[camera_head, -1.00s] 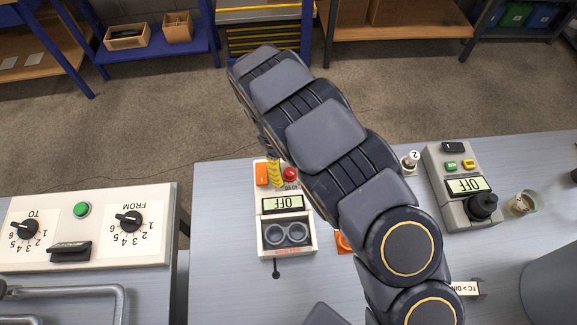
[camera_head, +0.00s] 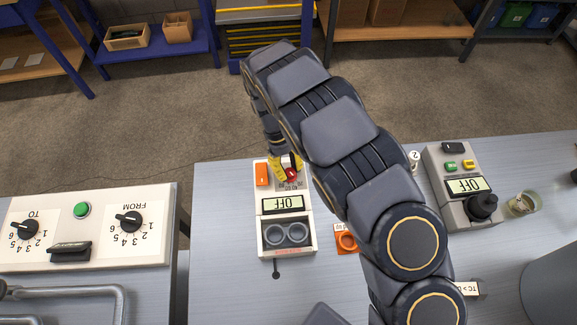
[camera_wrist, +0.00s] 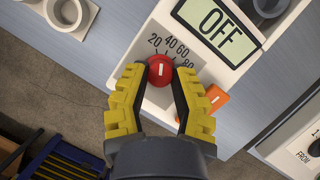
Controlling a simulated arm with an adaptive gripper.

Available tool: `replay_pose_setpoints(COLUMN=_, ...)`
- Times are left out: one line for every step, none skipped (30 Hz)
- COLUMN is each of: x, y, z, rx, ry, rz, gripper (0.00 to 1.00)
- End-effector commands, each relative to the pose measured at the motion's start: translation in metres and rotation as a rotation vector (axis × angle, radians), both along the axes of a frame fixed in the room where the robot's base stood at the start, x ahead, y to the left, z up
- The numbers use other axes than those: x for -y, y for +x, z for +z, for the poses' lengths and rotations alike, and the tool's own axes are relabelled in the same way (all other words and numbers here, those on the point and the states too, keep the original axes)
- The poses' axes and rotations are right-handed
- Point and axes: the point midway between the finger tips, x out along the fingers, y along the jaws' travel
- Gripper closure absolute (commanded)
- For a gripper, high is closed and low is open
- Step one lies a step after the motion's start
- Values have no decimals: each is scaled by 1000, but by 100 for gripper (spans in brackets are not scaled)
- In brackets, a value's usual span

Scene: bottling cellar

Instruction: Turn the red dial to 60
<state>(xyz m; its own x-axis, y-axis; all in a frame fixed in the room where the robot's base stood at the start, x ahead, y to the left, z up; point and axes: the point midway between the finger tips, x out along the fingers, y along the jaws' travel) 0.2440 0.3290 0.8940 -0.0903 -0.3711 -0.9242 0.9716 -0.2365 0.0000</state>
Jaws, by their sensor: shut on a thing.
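The red dial (camera_wrist: 161,71) sits on a white instrument box (camera_head: 309,223). In the wrist view its white mark stands upright, close to the 20 and 40 side of the scale; the exact reading is hard to tell. The printed numbers 20, 40, 60 and 80 run around it from upper left to right. My gripper (camera_wrist: 161,74) is shut on the dial, one yellow finger on each side. In the head view the dial (camera_head: 292,174) is partly covered by my gripper (camera_head: 284,168). The box's display (camera_wrist: 220,23) reads OFF.
An orange switch (camera_wrist: 217,98) lies close beside my right finger in the wrist view. Two grey round wells (camera_head: 286,234) are at the box's other end. An orange ring-shaped part (camera_head: 347,240) lies beside the box. Another device (camera_head: 462,187) with an OFF display stands to the right.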

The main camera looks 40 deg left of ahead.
Motion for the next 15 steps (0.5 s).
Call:
replay_pose_setpoints(x=1, y=1, z=-2, rx=-2, ry=1, rz=-44, gripper=100)
replay_pose_setpoints(x=1, y=1, z=-2, rx=-2, ry=1, rz=-73, gripper=100)
replay_pose_setpoints(x=1, y=1, z=-2, rx=-3, ry=-1, rz=-111, gripper=100)
replay_pose_setpoints(x=1, y=1, z=-2, rx=-2, ry=-1, rz=-139, gripper=100)
replay_pose_setpoints(x=2, y=1, z=-2, rx=-2, ry=-2, rz=-168, gripper=100)
replay_pose_setpoints(x=2, y=1, z=-2, rx=-3, ry=-3, rz=-207, gripper=100)
replay_pose_setpoints(x=2, y=1, z=-2, rx=-4, ry=-3, rz=-234, gripper=100)
replay_pose_setpoints(x=2, y=1, z=-2, rx=-3, ry=-3, rz=-263, gripper=100)
replay_pose_setpoints(x=2, y=1, z=-2, rx=-3, ry=-5, rz=-300, gripper=100)
replay_pose_setpoints(x=2, y=1, z=-2, rx=-3, ry=-4, rz=-329, gripper=100)
replay_pose_setpoints(x=2, y=1, z=-2, rx=-4, ry=-4, rz=-358, gripper=100)
replay_pose_setpoints(x=3, y=1, z=-2, rx=-4, ry=-4, rz=-395, gripper=100)
replay_pose_setpoints(x=3, y=1, z=-2, rx=-3, ry=-4, rz=-422, gripper=100)
replay_pose_setpoints(x=3, y=1, z=-2, rx=-3, ry=-4, rz=-449, gripper=100)
replay_pose_setpoints(x=3, y=1, z=-2, rx=-3, ry=-4, rz=-482, gripper=100)
